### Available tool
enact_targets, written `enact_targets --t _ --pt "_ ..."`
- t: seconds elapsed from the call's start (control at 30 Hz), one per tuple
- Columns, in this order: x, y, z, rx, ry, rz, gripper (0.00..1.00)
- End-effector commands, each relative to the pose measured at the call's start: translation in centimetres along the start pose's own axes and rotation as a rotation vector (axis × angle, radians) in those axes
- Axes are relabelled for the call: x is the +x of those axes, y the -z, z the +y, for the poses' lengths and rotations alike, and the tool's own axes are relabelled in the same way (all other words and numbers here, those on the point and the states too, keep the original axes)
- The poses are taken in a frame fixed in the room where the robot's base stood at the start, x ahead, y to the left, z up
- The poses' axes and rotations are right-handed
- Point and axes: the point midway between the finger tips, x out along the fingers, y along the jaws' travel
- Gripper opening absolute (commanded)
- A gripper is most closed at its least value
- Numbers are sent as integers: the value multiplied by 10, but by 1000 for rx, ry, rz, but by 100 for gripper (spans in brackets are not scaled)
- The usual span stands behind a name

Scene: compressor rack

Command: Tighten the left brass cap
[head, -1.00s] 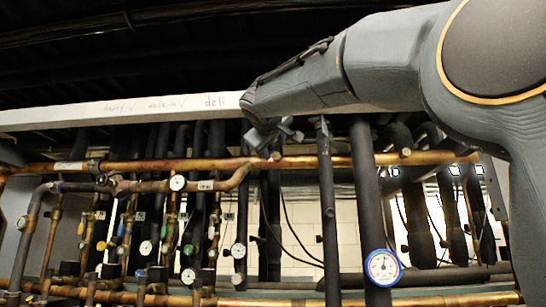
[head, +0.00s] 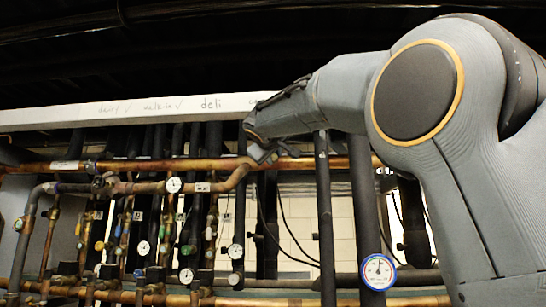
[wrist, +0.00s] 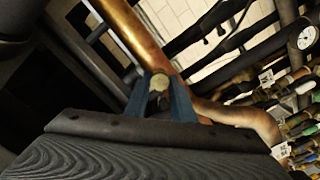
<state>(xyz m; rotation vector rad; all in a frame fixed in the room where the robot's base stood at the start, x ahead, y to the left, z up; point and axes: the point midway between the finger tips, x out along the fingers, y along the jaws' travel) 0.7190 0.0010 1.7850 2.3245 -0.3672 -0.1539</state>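The left brass cap (wrist: 160,83) sits on the copper pipe and shows in the wrist view between the two blue fingers of my gripper (wrist: 162,84). One finger stands on each side of it, with very little gap. I cannot tell whether the fingers press on it. In the head view my gripper (head: 262,154) is at the upper copper pipe (head: 305,163), below the white beam, and the cap is hard to make out there.
A vertical dark pipe (head: 325,220) and a thicker one with a blue-rimmed gauge (head: 378,271) stand right of my gripper. Several small gauges and valves crowd the left. A white beam (head: 150,111) runs above. My arm covers the right side.

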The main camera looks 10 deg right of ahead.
Motion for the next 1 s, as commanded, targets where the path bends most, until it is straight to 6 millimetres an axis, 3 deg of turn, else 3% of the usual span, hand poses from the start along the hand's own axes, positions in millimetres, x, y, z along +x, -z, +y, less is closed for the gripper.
enact_targets --t 0.1,0.87,0.9,1.0 --pt "0 0 0 0 0 0 0" --pt "0 0 1 137 -1 0 0" --pt "0 0 1 137 -1 0 29" --pt "0 0 1 137 -1 0 41"
